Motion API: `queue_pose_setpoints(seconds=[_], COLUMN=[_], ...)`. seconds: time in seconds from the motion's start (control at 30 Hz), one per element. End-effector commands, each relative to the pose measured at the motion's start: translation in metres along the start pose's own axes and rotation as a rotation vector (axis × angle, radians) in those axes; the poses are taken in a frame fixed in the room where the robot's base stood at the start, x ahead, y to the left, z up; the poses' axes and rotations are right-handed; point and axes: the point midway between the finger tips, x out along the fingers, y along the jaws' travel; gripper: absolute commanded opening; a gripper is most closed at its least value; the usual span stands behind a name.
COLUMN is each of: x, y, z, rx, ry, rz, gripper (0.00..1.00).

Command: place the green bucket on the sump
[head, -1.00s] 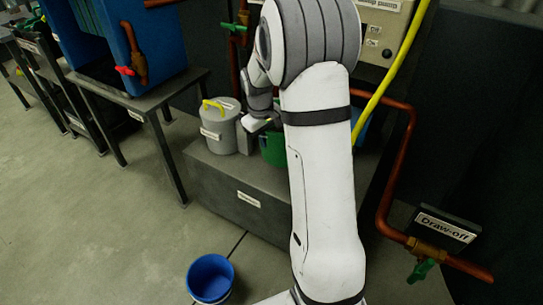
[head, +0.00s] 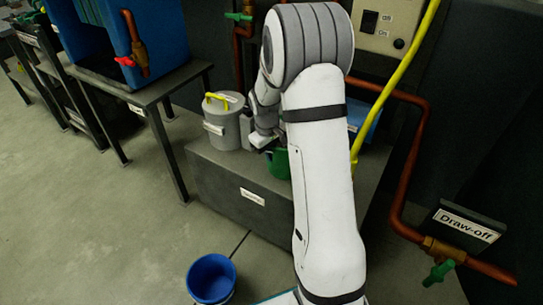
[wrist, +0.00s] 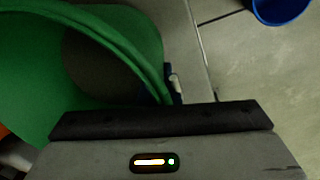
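The green bucket (head: 279,164) is partly hidden behind my arm, over the top of the grey block with a white label, which looks like the sump (head: 215,185). I cannot read the label clearly. In the head view my gripper (head: 264,143) is at the bucket's upper left rim. In the wrist view the bucket (wrist: 35,75) fills the left side, open side showing, its rim running behind my dark gripper (wrist: 165,112). The gripper appears shut on the rim. I cannot tell whether the bucket's base touches the block.
A grey lidded container with a yellow handle (head: 222,125) stands on the block, left of my gripper. A blue bucket (head: 211,278) is on the floor in front. Copper pipes (head: 405,190) and a yellow hose (head: 390,85) run at right. A table (head: 140,95) stands at left.

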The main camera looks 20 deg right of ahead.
Motion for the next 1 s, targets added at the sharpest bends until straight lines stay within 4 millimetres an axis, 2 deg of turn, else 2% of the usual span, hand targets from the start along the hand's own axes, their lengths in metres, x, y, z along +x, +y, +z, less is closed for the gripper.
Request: queue_pose_setpoints(seconds=[0.37,0.4,0.63,0.87,1.0], x=[0.002,0.002,0.002,0.001,-0.011], y=[0.000,-0.001,-0.001,-0.001,-0.001], z=[-0.001,0.000,-0.001,-0.001,-0.001], rx=[-0.001,-0.001,-0.002,-0.002,-0.002], ry=[0.004,0.001,0.001,0.001,0.004], rz=[0.002,0.000,0.000,0.001,0.002], gripper=[0.00,0.06,0.25,0.25,0.25])
